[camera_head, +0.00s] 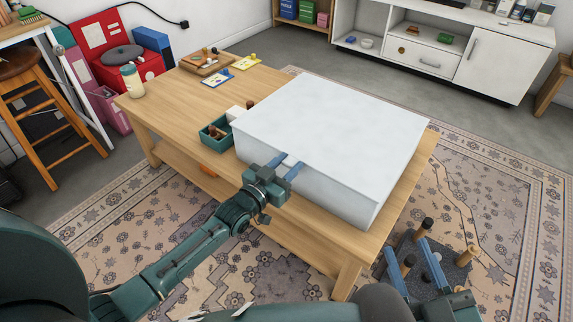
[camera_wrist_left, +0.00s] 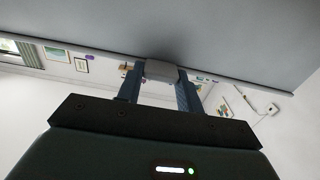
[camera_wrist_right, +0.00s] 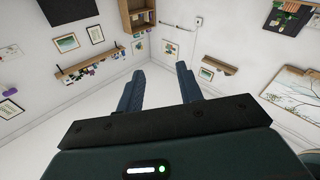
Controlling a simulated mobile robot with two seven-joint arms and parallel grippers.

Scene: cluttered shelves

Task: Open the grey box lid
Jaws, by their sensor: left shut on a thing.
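The grey box (camera_head: 335,125), pale grey to white, sits on the wooden table with its lid (camera_head: 345,105) lying flat on top, closed as far as I can see. My left gripper (camera_head: 287,165) is at the box's front edge, its two blue fingers on either side of a small tab at the lid's edge. In the left wrist view the gripper is shut on this grey tab (camera_wrist_left: 162,70), with the lid's underside or front face above it. My right gripper (camera_head: 414,262) is open and empty, low to the right of the table; its fingers stand apart in the right wrist view (camera_wrist_right: 161,85).
The wooden table (camera_head: 165,110) also holds a green tray (camera_head: 215,133) left of the box, a jar (camera_head: 132,81), cards (camera_head: 217,78) and a wooden tray (camera_head: 207,63). A dark board with pegs (camera_head: 450,268) is near my right gripper. A white cabinet (camera_head: 460,50) stands behind.

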